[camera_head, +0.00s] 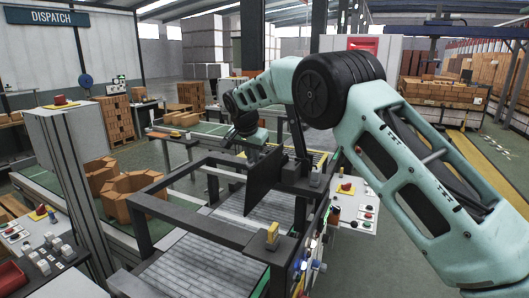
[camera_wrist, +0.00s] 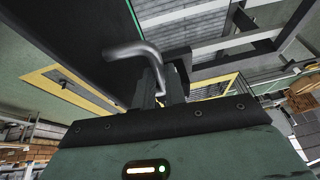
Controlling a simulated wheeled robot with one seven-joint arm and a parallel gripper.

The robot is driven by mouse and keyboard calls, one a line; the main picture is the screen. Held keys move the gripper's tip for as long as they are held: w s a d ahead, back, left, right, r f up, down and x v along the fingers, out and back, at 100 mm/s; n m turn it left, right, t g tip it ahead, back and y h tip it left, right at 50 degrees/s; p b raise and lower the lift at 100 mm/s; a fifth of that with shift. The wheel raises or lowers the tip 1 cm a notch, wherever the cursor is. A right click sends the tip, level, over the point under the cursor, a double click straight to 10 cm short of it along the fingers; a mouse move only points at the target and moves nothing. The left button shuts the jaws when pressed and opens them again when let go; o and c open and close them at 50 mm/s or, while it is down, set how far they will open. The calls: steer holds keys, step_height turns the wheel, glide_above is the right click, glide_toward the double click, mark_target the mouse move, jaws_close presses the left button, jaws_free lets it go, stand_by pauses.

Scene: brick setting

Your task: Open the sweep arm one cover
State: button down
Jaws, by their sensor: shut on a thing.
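A dark flat panel (camera_head: 263,182), which looks like the sweep arm one cover, stands upright on the black machine frame in the head view. In the wrist view a dark panel (camera_wrist: 75,40) fills the upper left. A bent grey metal handle (camera_wrist: 135,50) reaches across beside its edge. My gripper (camera_wrist: 160,82) is shut on the handle, with the handle's lower end between the fingers. In the head view my arm reaches over the machine, and my gripper is behind the panel, mostly hidden. I cannot tell how far the cover has swung.
The black frame (camera_head: 205,232) surrounds grey roller beds at the front. A yellow block (camera_head: 272,236) sits on its rail. Button panels (camera_head: 352,190) stand close on the right. Open floor lies to the right.

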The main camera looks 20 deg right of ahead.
steer(key=w+a+f+p, duration=0.3)
steer(key=w+a, duration=0.1)
steer(key=a, duration=0.1)
steer(key=shift+f, duration=0.2)
steer(key=shift+w+a, duration=0.15)
stand_by(0.4)
steer(key=c, duration=1.6)
jaws_free()
steer(key=shift+w, duration=0.1)
steer(key=shift+c, duration=0.2)
steer(key=shift+o, duration=0.9)
steer(key=shift+w+a+f, duration=0.2)
steer(key=d+b+v, duration=0.1)
steer(key=b+v, duration=0.2)
steer(key=v, duration=1.4)
steer(key=shift+r, duration=0.5)
